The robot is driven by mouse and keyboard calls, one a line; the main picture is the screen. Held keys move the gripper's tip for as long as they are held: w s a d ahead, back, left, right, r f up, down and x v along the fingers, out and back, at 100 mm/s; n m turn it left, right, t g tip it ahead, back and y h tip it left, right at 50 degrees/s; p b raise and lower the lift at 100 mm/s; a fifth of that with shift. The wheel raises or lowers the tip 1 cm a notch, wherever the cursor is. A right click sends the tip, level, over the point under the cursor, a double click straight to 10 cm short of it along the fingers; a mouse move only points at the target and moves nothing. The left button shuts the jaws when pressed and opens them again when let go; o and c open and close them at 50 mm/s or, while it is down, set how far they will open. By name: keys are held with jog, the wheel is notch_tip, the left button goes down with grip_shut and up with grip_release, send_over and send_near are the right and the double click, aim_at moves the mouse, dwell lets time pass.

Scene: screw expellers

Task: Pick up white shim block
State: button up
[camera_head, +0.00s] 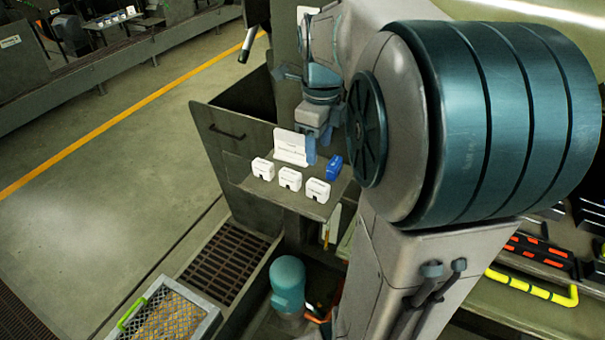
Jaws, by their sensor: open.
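Three white shim blocks stand in a row along the front of a small grey shelf (245,180): a left one (263,168), a middle one (289,179) and a right one (317,190). Each has dark markings and a dark notch at its lower edge. A blue block (335,167) stands at the right of the shelf. My gripper (318,147) points down over the back of the shelf, between the white blocks and the blue block, with its blue fingers apart. I see nothing held in it. My arm covers the area to the right.
A dark open bin (243,110) rises behind the shelf. Below are a floor grate (229,262) and a tray with a green handle (170,318). Open floor lies left.

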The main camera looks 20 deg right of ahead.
aim_at(318, 184)
jog(key=shift+m, duration=0.5)
jog(key=f, duration=0.8)
jog(key=shift+w+d+f, duration=0.1)
jog(key=shift+w+d, duration=0.05)
jog(key=shift+d, duration=0.05)
jog(key=shift+w+d+f+p, duration=0.1)
jog(key=shift+w+f+p, duration=0.1)
jog(key=shift+f, duration=1.25)
jog(key=shift+w+d+f+p, duration=0.1)
jog(key=shift+f+p, duration=0.05)
jog(key=shift+f, duration=1.3)
grip_shut()
